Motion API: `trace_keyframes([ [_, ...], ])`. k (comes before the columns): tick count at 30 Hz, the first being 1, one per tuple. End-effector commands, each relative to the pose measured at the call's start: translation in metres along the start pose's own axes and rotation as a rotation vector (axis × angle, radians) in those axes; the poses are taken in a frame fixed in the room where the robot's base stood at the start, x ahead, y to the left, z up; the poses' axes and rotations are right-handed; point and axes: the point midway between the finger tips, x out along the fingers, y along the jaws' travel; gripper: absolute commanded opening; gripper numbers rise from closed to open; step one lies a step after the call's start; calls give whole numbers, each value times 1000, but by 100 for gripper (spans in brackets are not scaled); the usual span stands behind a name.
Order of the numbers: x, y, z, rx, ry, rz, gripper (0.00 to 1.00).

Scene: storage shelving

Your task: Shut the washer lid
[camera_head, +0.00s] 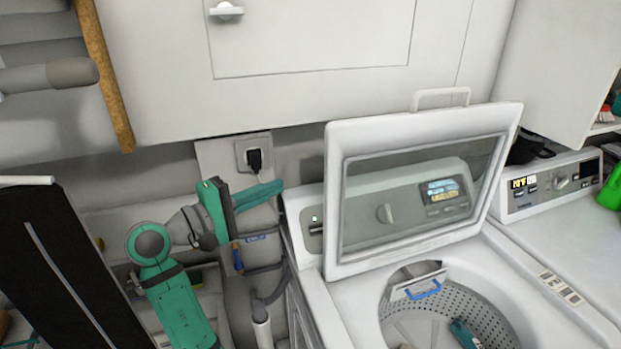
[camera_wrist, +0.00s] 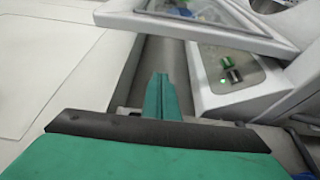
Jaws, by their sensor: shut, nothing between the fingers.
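The washer lid (camera_head: 428,124) is a white frame around a clear window with a handle on its top edge. It stands raised and leans back over the control panel of the white washer (camera_head: 345,298). The open drum shows below it. My gripper (camera_head: 270,192) is shut and empty, left of the washer and apart from the lid. In the wrist view my teal fingers (camera_wrist: 160,97) point toward the gap beside the washer's panel end (camera_wrist: 240,82), and part of the lid (camera_wrist: 195,27) crosses the top.
A white cabinet (camera_head: 300,40) hangs above and behind the lid. A black plug (camera_head: 254,160) sits in a wall socket near my gripper. A second machine (camera_head: 560,230) adjoins on the right. A grey hose (camera_head: 270,295) runs left of the washer.

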Motion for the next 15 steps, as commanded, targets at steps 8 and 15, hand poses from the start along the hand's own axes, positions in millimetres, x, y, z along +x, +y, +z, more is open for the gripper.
trace_keyframes([
  [8,6,17,5,-3,-36,-7,0],
  [15,46,16,7,-2,-36,-8,0],
])
